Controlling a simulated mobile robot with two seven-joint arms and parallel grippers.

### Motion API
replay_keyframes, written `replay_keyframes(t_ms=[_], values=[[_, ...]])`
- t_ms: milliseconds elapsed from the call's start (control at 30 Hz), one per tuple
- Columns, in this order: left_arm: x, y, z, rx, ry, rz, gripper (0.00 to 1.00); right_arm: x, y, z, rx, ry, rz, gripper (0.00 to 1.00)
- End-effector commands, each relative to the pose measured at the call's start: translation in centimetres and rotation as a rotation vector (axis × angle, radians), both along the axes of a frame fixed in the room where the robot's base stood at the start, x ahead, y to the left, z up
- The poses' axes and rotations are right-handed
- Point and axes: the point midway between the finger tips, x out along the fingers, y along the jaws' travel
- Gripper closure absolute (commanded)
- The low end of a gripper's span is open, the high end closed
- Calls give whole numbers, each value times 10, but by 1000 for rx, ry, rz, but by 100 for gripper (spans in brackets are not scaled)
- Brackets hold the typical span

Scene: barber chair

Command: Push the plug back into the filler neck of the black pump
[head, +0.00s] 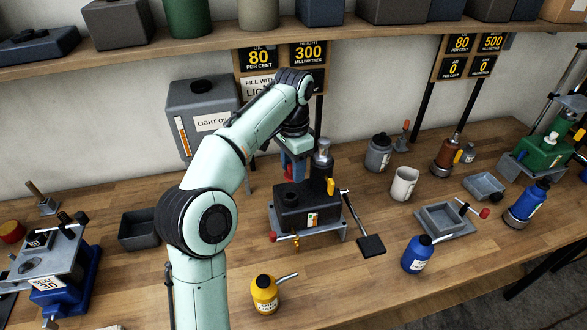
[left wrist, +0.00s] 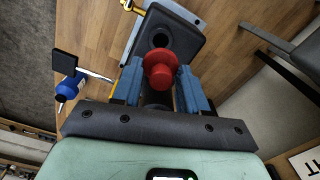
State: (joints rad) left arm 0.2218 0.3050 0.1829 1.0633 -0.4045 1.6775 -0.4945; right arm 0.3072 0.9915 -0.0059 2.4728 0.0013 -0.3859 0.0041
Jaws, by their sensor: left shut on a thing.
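The black pump (head: 308,213) stands on a grey base plate in the middle of the bench. My left gripper (head: 292,168) is above the back left of the pump, its blue fingers pointing down. It is shut on the red plug (head: 287,173), which shows between the fingertips in the left wrist view (left wrist: 160,66). The open filler neck (head: 291,197) is on the pump's top, toward the front; its dark hole (left wrist: 161,40) shows just beyond the plug in the wrist view. The plug is apart from the hole. My right gripper is not in view.
The pump's metal cylinder (head: 322,158) rises right of the gripper, beside a yellow part (head: 331,186). A lever with a black pad (head: 371,245) sticks out right. A yellow oil bottle (head: 264,294) stands in front, a white cup (head: 404,184) to the right. The light oil tank (head: 203,110) stands behind left.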

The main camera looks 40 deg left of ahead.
Motion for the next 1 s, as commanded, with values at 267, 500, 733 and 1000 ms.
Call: replay_keyframes(t_ms=[267,500,733,1000], values=[[-1,0,-20,0,2,1,86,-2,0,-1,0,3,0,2],[1,0,-9,0,-4,-2,86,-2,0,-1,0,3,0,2],[-1,0,2,-1,1,-5,86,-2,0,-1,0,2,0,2],[-1,0,-20,-1,4,-5,86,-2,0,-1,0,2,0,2]])
